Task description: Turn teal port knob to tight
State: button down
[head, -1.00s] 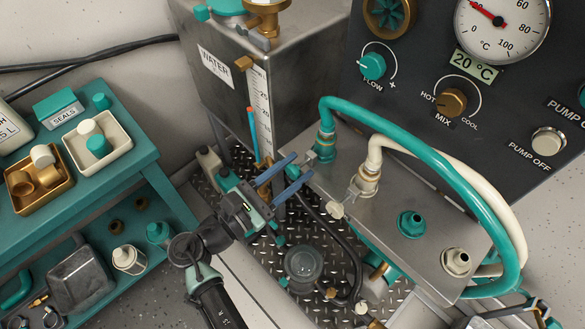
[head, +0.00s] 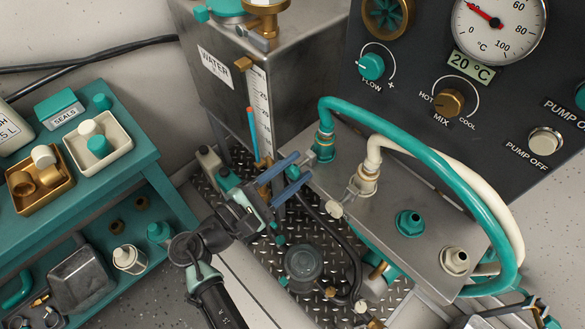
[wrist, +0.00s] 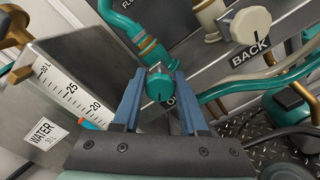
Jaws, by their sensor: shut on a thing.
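The teal port knob (wrist: 160,84) sits between the blue fingertips of my gripper (wrist: 160,78) in the wrist view, at the foot of the teal hose fitting. My gripper is shut on it. In the head view my gripper (head: 302,168) reaches the left end of the metal port block (head: 385,225); the fingers partly hide the knob there. The label behind the knob is mostly covered, so I cannot read its setting.
A cream knob (wrist: 250,24) marked BACK is to the right of the teal one. The teal hose (head: 425,140) and cream hose (head: 500,205) arch over the block. The water tank (head: 215,95) stands close on the left.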

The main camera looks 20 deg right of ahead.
jog(key=shift+w+a+f, duration=0.1)
jog(key=shift+a+f, duration=0.1)
jog(key=shift+f, duration=0.05)
